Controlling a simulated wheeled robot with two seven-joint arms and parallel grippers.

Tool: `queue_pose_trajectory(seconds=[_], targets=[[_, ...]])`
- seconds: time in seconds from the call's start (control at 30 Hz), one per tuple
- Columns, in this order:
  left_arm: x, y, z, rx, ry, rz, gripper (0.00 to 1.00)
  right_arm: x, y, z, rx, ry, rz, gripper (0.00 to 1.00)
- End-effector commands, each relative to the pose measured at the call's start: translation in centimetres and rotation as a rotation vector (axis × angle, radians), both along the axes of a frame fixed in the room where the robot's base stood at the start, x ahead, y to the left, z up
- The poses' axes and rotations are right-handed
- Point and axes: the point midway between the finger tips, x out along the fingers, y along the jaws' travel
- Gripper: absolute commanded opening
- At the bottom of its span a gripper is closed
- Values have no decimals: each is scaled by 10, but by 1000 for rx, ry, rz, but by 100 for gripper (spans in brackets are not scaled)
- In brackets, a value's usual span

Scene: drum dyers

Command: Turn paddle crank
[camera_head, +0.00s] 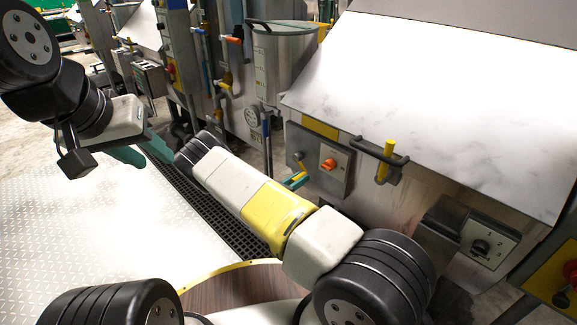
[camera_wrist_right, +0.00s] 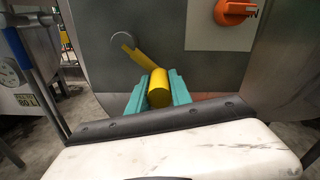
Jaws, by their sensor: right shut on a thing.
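The paddle crank (camera_wrist_right: 131,50) is a yellow arm on a round pivot in the right wrist view, with a thick yellow grip (camera_wrist_right: 159,88) at its lower end. My right gripper (camera_wrist_right: 159,92) has its teal fingers shut on both sides of this grip. In the head view, the crank (camera_head: 300,166) is small, on a grey control box (camera_head: 318,160), and my right gripper (camera_head: 295,181) reaches it, partly hidden by my forearm. My left gripper (camera_head: 142,153) hangs at the left over the floor, its teal fingers apart and empty.
An orange rotary switch (camera_head: 329,163) sits right of the crank. A steel tank (camera_head: 284,65) stands behind. The plated floor (camera_head: 90,220) at left is clear.

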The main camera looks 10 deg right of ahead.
Motion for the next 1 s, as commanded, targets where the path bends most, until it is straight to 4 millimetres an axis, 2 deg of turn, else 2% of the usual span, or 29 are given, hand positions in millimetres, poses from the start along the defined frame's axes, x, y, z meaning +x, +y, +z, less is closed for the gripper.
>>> queue_pose_trajectory(seconds=[0.5,1.0], targets=[[0,0,0,0,0,0,36,-10,-6,20,-181,273,0,0],[0,0,0,0,0,0,36,-12,-7,24,-219,330,1,0]])
